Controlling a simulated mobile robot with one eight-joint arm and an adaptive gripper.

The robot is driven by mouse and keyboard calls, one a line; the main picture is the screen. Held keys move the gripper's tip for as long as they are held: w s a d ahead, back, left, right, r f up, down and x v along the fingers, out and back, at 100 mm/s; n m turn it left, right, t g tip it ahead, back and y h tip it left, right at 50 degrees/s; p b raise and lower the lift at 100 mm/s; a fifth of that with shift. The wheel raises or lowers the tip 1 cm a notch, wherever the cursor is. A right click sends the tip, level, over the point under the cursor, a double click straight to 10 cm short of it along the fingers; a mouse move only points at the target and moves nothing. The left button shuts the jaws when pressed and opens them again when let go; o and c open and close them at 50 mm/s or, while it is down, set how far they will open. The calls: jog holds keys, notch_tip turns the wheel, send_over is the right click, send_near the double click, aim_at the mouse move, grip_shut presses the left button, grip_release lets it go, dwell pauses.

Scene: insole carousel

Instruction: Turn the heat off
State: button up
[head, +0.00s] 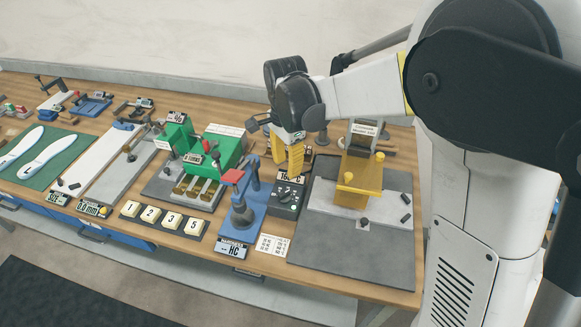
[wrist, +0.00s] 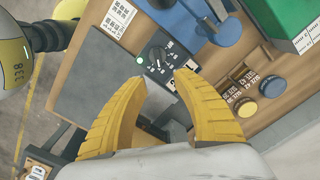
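A dark control box (head: 285,199) with a round knob stands on the bench, between the blue hardness tester and the grey plate. A display reading 16-something (head: 291,177) is at its back; the last digit is unclear. In the wrist view the box's black dial knob (wrist: 157,53) has a light pointer and small markings, too small to read. A green lamp (wrist: 140,58) glows beside it. My gripper (head: 288,158) has yellow fingers and is above the back of the box. In the wrist view its fingertips (wrist: 160,82) are apart with nothing held, near the knob but not around it.
The blue tester (head: 241,212) with a red lever stands left of the box. A yellow fixture (head: 358,185) stands on the grey plate (head: 345,250) to the right. A green machine (head: 218,148) and numbered buttons (head: 163,218) are farther left. A printed card (head: 272,245) lies in front.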

aim_at(287, 191)
jog(key=f+b, duration=0.1)
jog(key=f, duration=0.4)
jog(key=f+b, duration=0.2)
jog(key=f, duration=0.3)
jog(key=shift+s+a+f, duration=0.1)
jog(key=shift+s+f, duration=0.1)
jog(key=shift+f, duration=0.15)
grip_shut()
